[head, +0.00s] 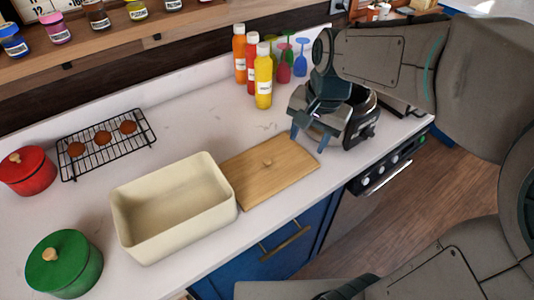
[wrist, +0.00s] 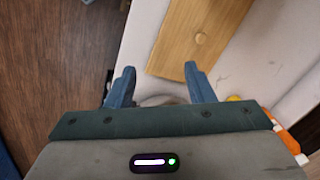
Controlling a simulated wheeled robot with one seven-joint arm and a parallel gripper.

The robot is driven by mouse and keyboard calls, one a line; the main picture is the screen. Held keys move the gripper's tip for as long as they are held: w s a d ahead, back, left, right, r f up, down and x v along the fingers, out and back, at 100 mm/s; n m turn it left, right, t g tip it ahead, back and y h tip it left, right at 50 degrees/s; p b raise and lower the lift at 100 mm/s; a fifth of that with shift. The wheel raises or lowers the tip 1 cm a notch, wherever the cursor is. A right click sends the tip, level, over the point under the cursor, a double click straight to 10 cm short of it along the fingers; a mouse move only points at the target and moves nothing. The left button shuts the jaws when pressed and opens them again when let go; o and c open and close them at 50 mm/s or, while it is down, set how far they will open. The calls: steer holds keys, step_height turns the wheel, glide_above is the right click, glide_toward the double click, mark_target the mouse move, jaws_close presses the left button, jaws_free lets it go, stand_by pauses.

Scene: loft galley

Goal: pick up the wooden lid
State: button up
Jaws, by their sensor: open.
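The wooden lid (head: 268,171) is a flat light-wood rectangle with a small round knob in its middle. It lies on the white counter, right beside the cream rectangular bin. In the wrist view the lid (wrist: 192,45) is at the upper right, beyond the fingertips. My gripper (head: 309,142) is open, its fingers pointing down at the right end of the lid in the head view.
The cream bin (head: 172,208) is open and empty. A green pot (head: 64,264), a red pot (head: 27,171) and a cooling rack (head: 106,143) stand at left. Several bottles (head: 263,82) and coloured glasses (head: 284,62) stand behind. The stove (head: 388,168) is at right.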

steer(key=w+a+f+m+g+h, duration=0.1)
steer(key=w+a+f+m, duration=0.2)
steer(key=w+a+m, duration=0.35)
steer(key=n, duration=0.1)
glide_above(267, 160)
steer(key=f, duration=0.8)
steer(key=shift+s+d+f, duration=0.25)
steer(key=shift+d+f, duration=0.1)
steer(key=shift+w+a+f+p, duration=0.1)
steer(key=shift+f+p, duration=0.05)
steer(key=shift+f, duration=0.75)
steer(key=shift+w+a+f+p, duration=0.1)
steer(key=shift+a+f+p, duration=0.05)
steer(key=shift+f, duration=0.7)
steer(key=shift+w+a+f+p, duration=0.1)
steer(key=shift+f+p, duration=0.05)
steer(key=shift+f, duration=0.75)
jaws_close()
